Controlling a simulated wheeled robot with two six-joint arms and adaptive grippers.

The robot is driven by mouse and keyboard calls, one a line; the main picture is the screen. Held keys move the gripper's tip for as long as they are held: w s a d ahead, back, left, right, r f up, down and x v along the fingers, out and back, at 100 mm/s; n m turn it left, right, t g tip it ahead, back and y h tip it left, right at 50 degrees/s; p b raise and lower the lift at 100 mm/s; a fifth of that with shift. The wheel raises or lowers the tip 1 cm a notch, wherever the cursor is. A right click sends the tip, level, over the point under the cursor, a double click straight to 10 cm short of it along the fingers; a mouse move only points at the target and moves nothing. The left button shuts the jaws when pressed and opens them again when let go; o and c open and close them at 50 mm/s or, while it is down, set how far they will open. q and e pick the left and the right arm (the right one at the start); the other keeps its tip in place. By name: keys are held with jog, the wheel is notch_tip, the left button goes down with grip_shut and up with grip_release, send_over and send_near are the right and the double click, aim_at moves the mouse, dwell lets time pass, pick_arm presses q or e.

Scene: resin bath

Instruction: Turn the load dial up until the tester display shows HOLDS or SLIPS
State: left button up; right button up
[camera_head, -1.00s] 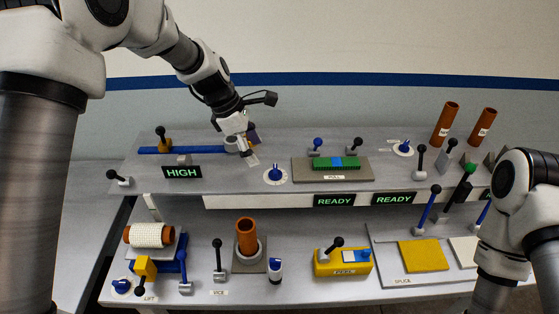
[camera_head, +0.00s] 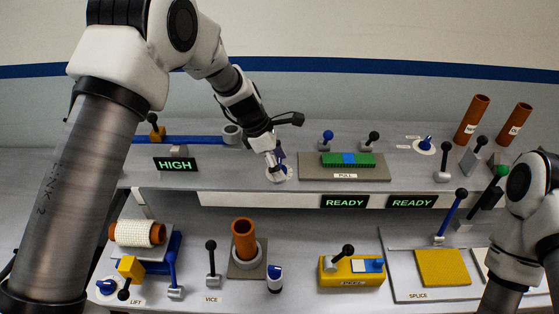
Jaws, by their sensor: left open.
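The load dial (camera_head: 270,168) is a blue knob on a round white plate on the upper shelf, left of the PULL tester. It is mostly hidden behind my left gripper (camera_head: 278,175), which points down over it with open jaws. I cannot tell whether the fingers touch the knob. The PULL tester (camera_head: 382,173) is a grey-brown plate bearing a green strip with a blue middle (camera_head: 349,160). The tester display (camera_head: 345,202) below it reads READY in green. My right gripper is not in view; only my right arm shows at the right edge.
A second display (camera_head: 411,202) also reads READY, and another (camera_head: 175,164) at left reads HIGH. Blue and black levers (camera_head: 326,138) stand behind the tester. Another blue dial (camera_head: 425,144) is at right. The lower bench holds a yellow PEEL box (camera_head: 340,275) and an orange tube (camera_head: 244,240).

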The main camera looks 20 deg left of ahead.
pick_arm(q)
jog(key=shift+w+f, duration=0.1)
jog(key=shift+f, duration=0.1)
jog(key=c, duration=1.1)
jog(key=shift+c, duration=0.2)
